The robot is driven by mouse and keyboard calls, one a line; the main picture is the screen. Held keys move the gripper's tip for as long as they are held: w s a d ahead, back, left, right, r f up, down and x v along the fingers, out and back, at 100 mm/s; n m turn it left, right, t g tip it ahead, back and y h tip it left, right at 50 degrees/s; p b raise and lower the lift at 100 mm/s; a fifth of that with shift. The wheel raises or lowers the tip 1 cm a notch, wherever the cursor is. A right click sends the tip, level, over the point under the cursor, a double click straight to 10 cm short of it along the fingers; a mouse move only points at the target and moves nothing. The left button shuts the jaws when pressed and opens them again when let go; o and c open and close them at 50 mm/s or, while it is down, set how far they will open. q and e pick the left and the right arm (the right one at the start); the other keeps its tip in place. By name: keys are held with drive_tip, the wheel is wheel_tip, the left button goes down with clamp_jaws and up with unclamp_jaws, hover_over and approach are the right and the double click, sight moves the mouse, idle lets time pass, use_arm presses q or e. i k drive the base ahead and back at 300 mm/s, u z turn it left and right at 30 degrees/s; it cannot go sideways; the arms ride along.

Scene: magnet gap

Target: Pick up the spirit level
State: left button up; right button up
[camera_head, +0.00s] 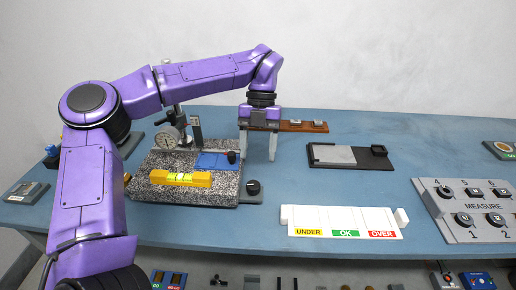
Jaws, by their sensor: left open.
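The yellow spirit level (181,178) lies on the front part of a speckled granite plate (215,187), on the left side of the blue table. Its green vial shows at its middle. My left gripper (258,158) points down with its two pale fingers apart and nothing between them. It is to the right of the spirit level and farther back, near the plate's right edge. My right gripper is not in view.
A dial gauge (168,138) on a stand and a blue piece (214,160) are on the plate. A dark tray (350,156), a white UNDER/OK/OVER board (342,220) and a grey MEASURE panel (475,220) stand to the right. Bare table lies between them.

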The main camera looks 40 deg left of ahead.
sight(199, 180)
drive_tip(key=k, duration=1)
